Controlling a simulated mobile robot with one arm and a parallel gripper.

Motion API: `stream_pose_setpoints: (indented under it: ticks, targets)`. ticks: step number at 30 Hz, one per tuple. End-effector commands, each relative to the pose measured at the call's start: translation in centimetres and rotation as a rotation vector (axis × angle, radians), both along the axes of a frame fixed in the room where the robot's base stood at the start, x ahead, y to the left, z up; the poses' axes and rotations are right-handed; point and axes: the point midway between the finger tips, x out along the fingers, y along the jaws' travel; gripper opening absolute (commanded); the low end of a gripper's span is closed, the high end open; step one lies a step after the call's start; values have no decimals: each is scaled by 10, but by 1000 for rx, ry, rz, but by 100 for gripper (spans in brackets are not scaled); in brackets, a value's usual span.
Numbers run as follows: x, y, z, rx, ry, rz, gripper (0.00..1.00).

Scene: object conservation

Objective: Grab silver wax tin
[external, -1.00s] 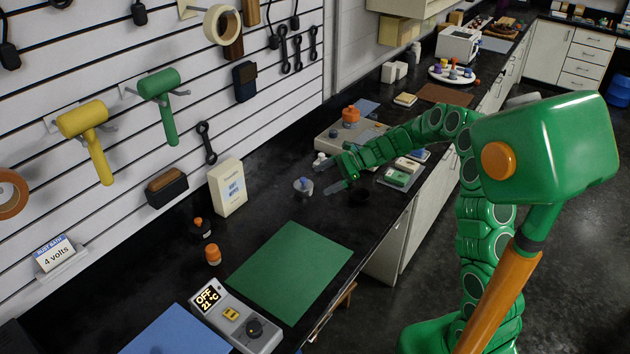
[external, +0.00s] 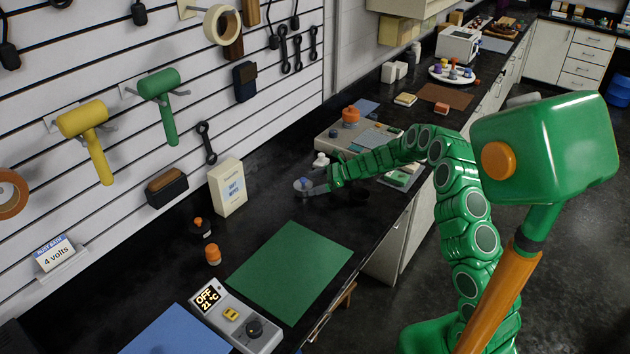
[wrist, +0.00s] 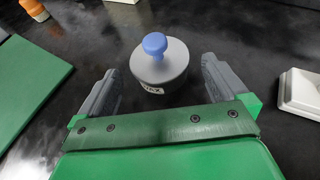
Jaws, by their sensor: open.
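The silver wax tin (wrist: 160,72) is a round grey tin with a blue knob on top and a dark-lettered label on its side. It stands upright on the black counter. In the external view the tin (external: 302,186) sits to the right of the white wipes box, partly covered by my gripper. My gripper (wrist: 160,85) is open and low over the counter, with one finger on each side of the tin in the wrist view. Gaps show between the fingers and the tin. In the external view my gripper (external: 312,188) reaches the tin from the right.
A green mat (external: 290,272) lies in front of the tin, and the white wipes box (external: 227,187) stands behind left. An orange-capped bottle (external: 212,254) stands left of the mat. A grey device (external: 335,135) stands behind.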

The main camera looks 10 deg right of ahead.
Motion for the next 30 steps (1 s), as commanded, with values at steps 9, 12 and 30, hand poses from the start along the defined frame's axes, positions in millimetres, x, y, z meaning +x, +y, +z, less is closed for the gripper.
stream_pose_setpoints:
  ticks: [9, 12, 30]
  targets:
    - [5, 32, -13, 0, -1, 2, 100]
    - [7, 42, -16, 1, -2, 2, 100]
    - [7, 45, -18, 0, -1, 0, 49]
